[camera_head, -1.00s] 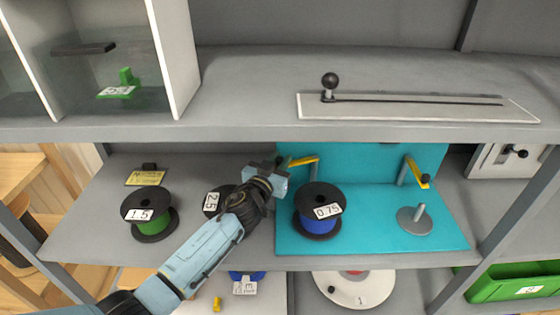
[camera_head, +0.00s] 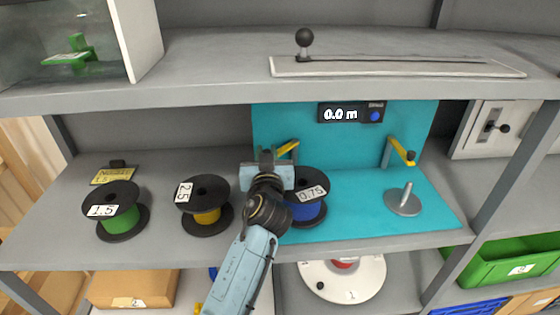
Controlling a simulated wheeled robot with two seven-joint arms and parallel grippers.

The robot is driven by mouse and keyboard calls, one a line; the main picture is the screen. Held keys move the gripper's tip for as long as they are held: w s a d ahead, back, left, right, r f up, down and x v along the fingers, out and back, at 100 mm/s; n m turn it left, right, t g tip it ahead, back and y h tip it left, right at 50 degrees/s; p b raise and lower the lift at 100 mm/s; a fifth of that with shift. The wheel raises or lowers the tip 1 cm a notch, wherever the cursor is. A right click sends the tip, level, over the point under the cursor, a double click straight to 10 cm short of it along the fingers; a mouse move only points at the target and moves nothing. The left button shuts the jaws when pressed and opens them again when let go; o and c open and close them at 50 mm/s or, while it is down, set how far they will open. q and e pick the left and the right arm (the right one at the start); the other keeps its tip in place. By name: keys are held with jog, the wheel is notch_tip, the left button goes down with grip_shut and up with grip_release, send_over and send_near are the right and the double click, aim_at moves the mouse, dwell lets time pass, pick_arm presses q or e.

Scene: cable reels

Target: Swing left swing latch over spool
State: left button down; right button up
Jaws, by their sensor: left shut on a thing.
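The spool (camera_head: 307,213) is a black reel with blue cable, labelled 0.75, on the left part of the turquoise panel. My left gripper (camera_head: 268,158) is beside and behind its upper left edge and hides part of it. The left swing latch (camera_head: 289,147) shows as a short yellow arm at the gripper's right side. The gripper is shut on the latch, though its fingertips and the contact are mostly hidden. A second yellow swing latch (camera_head: 402,150) stands at the right over a bare grey spindle disc (camera_head: 403,204). My right gripper is not in view.
A green reel (camera_head: 124,219) labelled 1.5 and a yellow reel (camera_head: 207,216) labelled 2.5 stand left on the shelf. A display (camera_head: 350,113) reads 0.0 m. The upper shelf edge (camera_head: 200,103) overhangs. A green crate (camera_head: 500,262) is at lower right.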

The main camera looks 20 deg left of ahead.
pick_arm(q)
jog(key=shift+d+r, duration=0.1)
jog(key=shift+r, duration=0.1)
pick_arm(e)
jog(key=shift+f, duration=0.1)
pick_arm(q)
jog(key=c, duration=1.3)
grip_release()
jog(key=shift+f, duration=0.1)
jog(key=shift+c, duration=0.2)
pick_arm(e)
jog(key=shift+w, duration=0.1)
pick_arm(q)
jog(key=shift+s+f, duration=0.1)
